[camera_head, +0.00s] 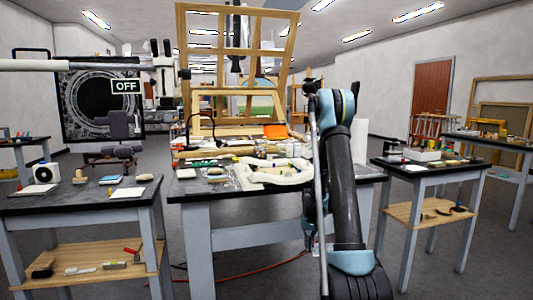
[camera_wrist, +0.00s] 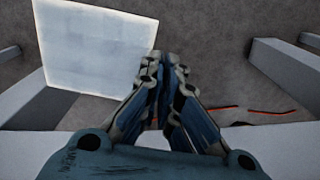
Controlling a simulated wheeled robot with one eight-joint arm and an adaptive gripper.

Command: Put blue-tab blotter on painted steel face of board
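My gripper (camera_wrist: 166,62) shows in the wrist view with its fingertips drawn together and nothing clearly visible between them. I cannot pick out the blue-tab blotter for certain; a flat white sheet (camera_head: 127,193) lies on the left table. I cannot identify the board's painted steel face.
The central table (camera_head: 222,189) is crowded with tools and a wooden frame (camera_head: 240,92). The left table (camera_head: 60,205) holds small items, and the right table (camera_head: 430,168) holds more. A dark panel (camera_head: 75,90) with an OFF sign stands behind. A red cable (camera_head: 250,270) crosses the floor.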

